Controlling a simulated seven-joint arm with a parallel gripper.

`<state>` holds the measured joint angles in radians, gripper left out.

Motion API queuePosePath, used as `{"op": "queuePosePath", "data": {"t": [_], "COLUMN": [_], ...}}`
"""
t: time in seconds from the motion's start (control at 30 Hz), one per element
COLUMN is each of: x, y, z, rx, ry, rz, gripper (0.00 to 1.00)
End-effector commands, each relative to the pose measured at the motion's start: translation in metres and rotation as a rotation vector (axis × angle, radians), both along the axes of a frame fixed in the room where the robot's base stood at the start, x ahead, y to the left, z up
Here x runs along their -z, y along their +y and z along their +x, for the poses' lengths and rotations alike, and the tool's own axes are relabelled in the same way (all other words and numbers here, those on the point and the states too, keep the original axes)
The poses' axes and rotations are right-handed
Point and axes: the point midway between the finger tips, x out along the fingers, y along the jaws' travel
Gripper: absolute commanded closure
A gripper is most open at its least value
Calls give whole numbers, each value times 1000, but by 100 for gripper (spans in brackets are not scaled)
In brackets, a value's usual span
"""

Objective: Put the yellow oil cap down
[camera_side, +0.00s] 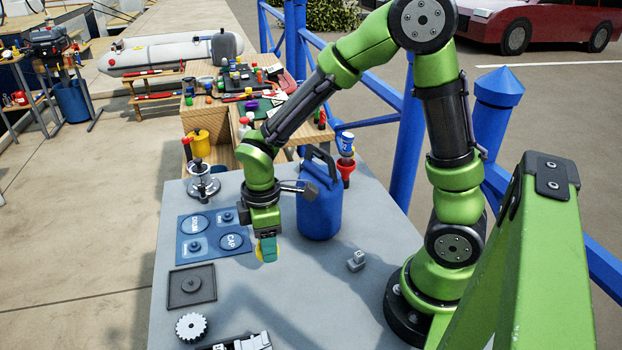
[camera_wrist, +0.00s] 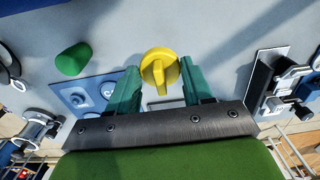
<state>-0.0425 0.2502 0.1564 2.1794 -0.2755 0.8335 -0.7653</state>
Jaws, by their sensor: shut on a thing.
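The yellow oil cap (camera_wrist: 160,72) is round with a raised bar across its face. It sits between the teal fingertips of my gripper (camera_wrist: 160,80) in the wrist view. In the side view my gripper (camera_side: 267,247) points down above the grey table, and only a yellow edge of the cap (camera_side: 259,254) shows beside the fingers. The gripper is shut on the cap. The blue mat (camera_side: 216,250), with round marks lettered "CAP" and "DRUM", lies just left of the gripper. I cannot tell the exact height of the cap over the table.
A blue jug (camera_side: 320,212) stands close right of the gripper, with a red funnel (camera_side: 346,168) behind it. A dark square tray (camera_side: 191,286) and a pale gear (camera_side: 191,327) lie front left. A small grey part (camera_side: 356,261) lies right. The table between tray and grey part looks clear.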

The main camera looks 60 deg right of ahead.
Motion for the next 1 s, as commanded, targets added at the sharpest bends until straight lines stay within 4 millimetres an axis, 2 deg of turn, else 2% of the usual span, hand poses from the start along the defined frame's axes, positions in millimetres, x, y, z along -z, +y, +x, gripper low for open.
{"op": "queuePosePath", "data": {"t": [0.4,0.8,0.83,1.0], "x": [51,56,56,55], "y": [0,0,0,0], "z": [0,0,0,0], "rx": [1,0,0,0], "ry": [2,0,-1,-1], "rz": [-1,0,-1,-1], "gripper": [79,79,47,24]}}
